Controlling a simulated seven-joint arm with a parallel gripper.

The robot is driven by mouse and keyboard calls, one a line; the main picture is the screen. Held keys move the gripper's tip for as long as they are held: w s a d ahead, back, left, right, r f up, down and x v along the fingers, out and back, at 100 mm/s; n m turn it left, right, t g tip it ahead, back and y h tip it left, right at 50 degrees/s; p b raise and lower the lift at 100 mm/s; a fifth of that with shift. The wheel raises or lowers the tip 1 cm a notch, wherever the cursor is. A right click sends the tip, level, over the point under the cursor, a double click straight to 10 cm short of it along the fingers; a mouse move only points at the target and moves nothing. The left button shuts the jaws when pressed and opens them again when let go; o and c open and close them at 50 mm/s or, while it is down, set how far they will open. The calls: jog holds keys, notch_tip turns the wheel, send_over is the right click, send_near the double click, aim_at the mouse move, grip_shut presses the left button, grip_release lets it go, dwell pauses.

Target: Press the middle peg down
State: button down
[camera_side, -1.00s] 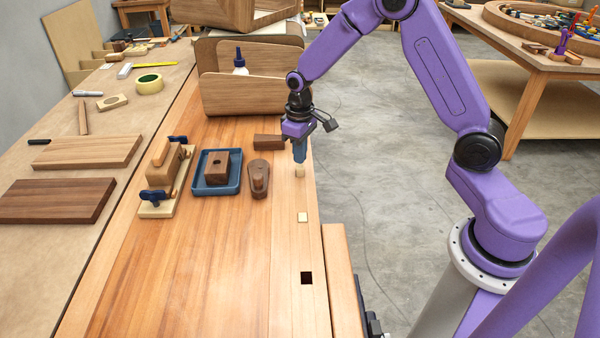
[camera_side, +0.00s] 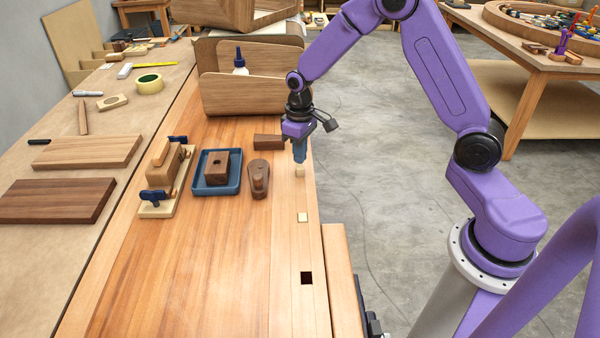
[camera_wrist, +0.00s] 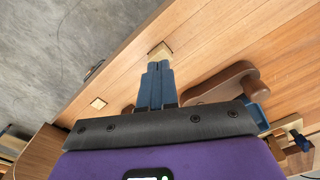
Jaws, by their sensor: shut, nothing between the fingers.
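The middle peg (camera_side: 300,172) is a pale square peg near the right edge of the bench. It stands a little above the surface, directly below my gripper (camera_side: 300,161). In the wrist view the peg (camera_wrist: 160,49) shows just beyond the tips of my blue fingers (camera_wrist: 158,64). My fingers are shut together, empty and pointing down. I cannot tell whether they touch the peg's top. A nearer pale peg (camera_side: 302,217) looks about level with the bench. Another pale peg (camera_wrist: 98,103) farther along the row shows in the wrist view; my gripper hides it in the side view.
A dark square hole (camera_side: 306,278) lies at the near end of the row. Left of my gripper are a dark wooden tool (camera_side: 259,178), a blue tray (camera_side: 232,185) with a wooden block and a clamped jig (camera_side: 165,170). A wooden caddy (camera_side: 240,95) stands behind.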

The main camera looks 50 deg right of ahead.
aim_at(300, 166)
jog(key=shift+f, duration=2.1)
dwell(0.3)
jog(key=shift+r, duration=4)
